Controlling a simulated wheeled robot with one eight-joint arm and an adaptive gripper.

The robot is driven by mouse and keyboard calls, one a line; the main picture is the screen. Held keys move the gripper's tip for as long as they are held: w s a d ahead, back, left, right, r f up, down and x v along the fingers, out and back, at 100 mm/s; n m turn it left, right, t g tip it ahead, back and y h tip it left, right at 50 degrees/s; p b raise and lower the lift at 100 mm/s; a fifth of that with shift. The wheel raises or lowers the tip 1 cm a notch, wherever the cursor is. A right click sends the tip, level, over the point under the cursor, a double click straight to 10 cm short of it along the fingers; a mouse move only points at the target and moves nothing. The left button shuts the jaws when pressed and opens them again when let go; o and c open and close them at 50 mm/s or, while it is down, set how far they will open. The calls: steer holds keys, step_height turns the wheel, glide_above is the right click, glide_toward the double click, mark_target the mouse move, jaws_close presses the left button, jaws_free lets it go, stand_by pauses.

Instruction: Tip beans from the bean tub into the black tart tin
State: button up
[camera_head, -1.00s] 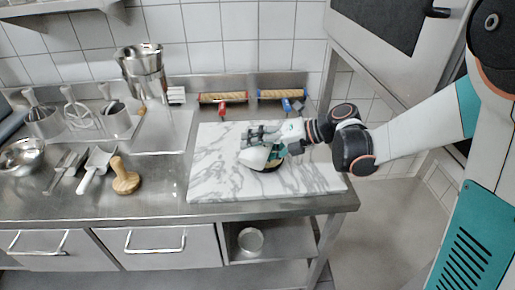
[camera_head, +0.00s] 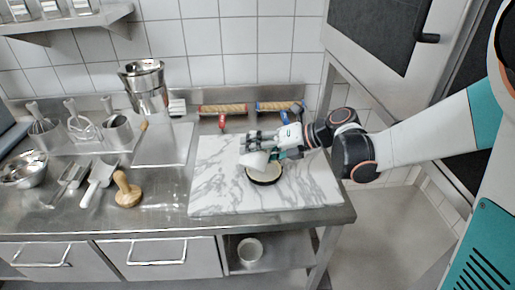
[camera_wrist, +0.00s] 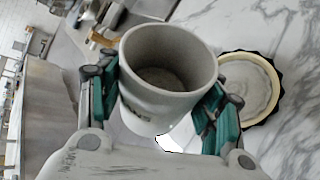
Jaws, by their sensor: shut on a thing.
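The bean tub (camera_wrist: 150,105) is a pale grey cup with lettering on its side. My gripper (camera_wrist: 164,92) is shut around it, with teal fingers on both sides. In the head view the tub (camera_head: 254,160) is tilted, beside and partly over the far left edge of the black tart tin (camera_head: 265,183). The tub's inside looks grey, and I make out no beans in it. The tin (camera_wrist: 281,98) has a dark fluted rim, a cream lining and a grey-white middle. I cannot tell whether beans lie there. The tub hides part of the tin.
The tin stands on a marble board (camera_head: 215,190) with free room around it. Rolling pins with red (camera_head: 222,109) and blue (camera_head: 278,106) handles lie behind the board. A wooden-handled tool (camera_head: 126,190), scoops and metal bowls stand to the left.

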steer(key=shift+r+n+t+h+p, duration=0.3)
steer(key=shift+r+n+t, duration=0.3)
steer(key=shift+r+t, duration=0.1)
steer(key=n+t, duration=0.1)
steer(key=r+n+t+h, duration=0.1)
steer(key=shift+s+a+r+n+p, duration=0.1)
steer(key=shift+r+n+p, duration=0.1)
steer(key=shift+n+p, duration=0.1)
steer(key=r+n+t, duration=0.1)
steer(key=n+t, duration=0.1)
steer(key=shift+r+t+h+b, duration=0.15)
steer(key=shift+t+h+b, duration=0.15)
steer(key=shift+h, duration=0.1)
steer(key=shift+w, duration=0.2)
